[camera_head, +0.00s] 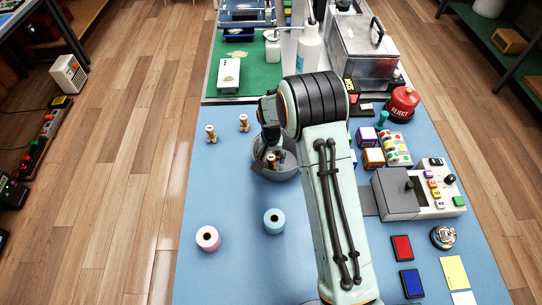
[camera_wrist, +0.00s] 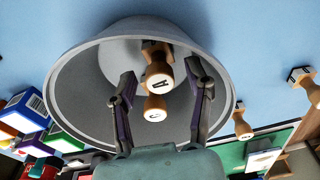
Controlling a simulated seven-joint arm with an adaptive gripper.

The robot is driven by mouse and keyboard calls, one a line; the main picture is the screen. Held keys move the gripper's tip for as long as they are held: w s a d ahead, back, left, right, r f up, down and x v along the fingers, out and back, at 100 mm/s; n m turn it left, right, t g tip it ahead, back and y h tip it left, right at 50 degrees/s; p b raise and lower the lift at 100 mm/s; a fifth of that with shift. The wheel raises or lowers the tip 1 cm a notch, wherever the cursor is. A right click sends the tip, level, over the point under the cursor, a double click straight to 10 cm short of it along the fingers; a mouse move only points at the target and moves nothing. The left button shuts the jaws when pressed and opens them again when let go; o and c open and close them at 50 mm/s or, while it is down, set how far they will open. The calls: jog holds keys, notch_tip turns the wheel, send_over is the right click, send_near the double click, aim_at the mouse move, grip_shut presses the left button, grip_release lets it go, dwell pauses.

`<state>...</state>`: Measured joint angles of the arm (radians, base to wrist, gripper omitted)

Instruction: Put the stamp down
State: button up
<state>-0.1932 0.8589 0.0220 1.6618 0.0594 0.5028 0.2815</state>
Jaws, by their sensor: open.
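A grey bowl (camera_head: 284,172) stands on the blue table, and its rim (camera_wrist: 62,100) fills much of the wrist view. Inside it, the wrist view shows two wooden stamps: one with an A on its white face (camera_wrist: 159,82) and one with what looks like a C (camera_wrist: 155,114). In the head view one stamp (camera_head: 272,160) shows in the bowl. My gripper (camera_wrist: 162,70) is open, its fingers reaching into the bowl on either side of the stamps; contact cannot be told. Two more stamps (camera_head: 211,134) (camera_head: 244,122) stand on the table left of the bowl.
A grey device with coloured buttons (camera_head: 412,192), ink pads (camera_head: 402,248) and a red reject button (camera_head: 402,104) are to the right.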

notch_tip(320, 180, up, 11)
jog(key=s, duration=0.1)
jog(key=s+d+r+n, duration=0.1)
jog(key=s+d+r, duration=0.1)
jog(key=s+r, duration=0.4)
jog(key=s+d+r, duration=0.3)
jog(key=s+r, duration=0.1)
jog(key=s, duration=0.4)
jog(key=s+d+n+g+y, duration=0.1)
jog(key=s, duration=1.5)
jog(key=shift+d+g, duration=0.3)
jog(key=shift+o, duration=0.5)
